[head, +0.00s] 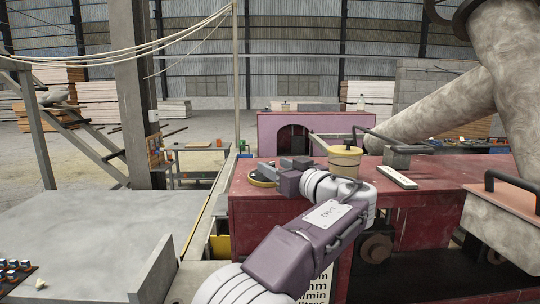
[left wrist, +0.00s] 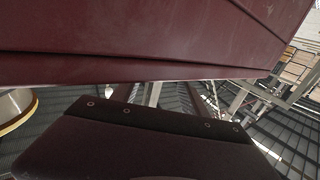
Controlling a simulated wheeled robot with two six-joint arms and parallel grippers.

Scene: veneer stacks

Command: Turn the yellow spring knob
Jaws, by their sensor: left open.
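A low round yellow knob with a dark rim (head: 259,180) sits near the left front edge of the red machine top in the head view. My left gripper (head: 273,169) is beside it and partly covers it, with its jaws open. I cannot tell whether the fingers touch the knob. In the left wrist view, a round pale piece with a yellow rim (left wrist: 17,110) shows at the left edge. I cannot tell whether it is the same knob. A dark gripper part fills the bottom there. My right gripper is out of view.
The red machine top (head: 432,197) carries a tan round pot (head: 345,161) just behind my left wrist, and a pale flat bar (head: 397,177). A thick pipe (head: 440,107) rises at the right. A grey table (head: 90,238) lies at the left.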

